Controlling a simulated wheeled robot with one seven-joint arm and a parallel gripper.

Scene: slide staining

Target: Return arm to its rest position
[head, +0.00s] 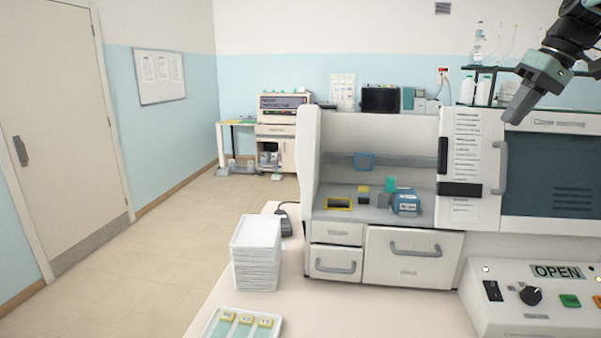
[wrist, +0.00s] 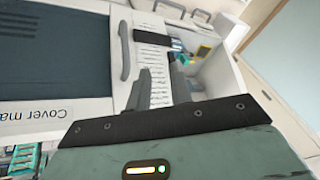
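My gripper (head: 514,112) hangs in the air at the upper right of the head view, in front of the white machine (head: 478,160) and near its dark window. In the wrist view the two dark fingers of my gripper (wrist: 161,72) stand apart, with the machine's printed label sheet showing between them. Nothing is held between them. The fingers are clear of the surfaces around them.
The machine's open bay holds a blue box (head: 405,202) and small coloured items. A control box (head: 540,300) reading OPEN sits at lower right. A stack of white trays (head: 256,254) and a slide tray (head: 213,330) with yellow-labelled slides stand on the bench. The floor at left is clear.

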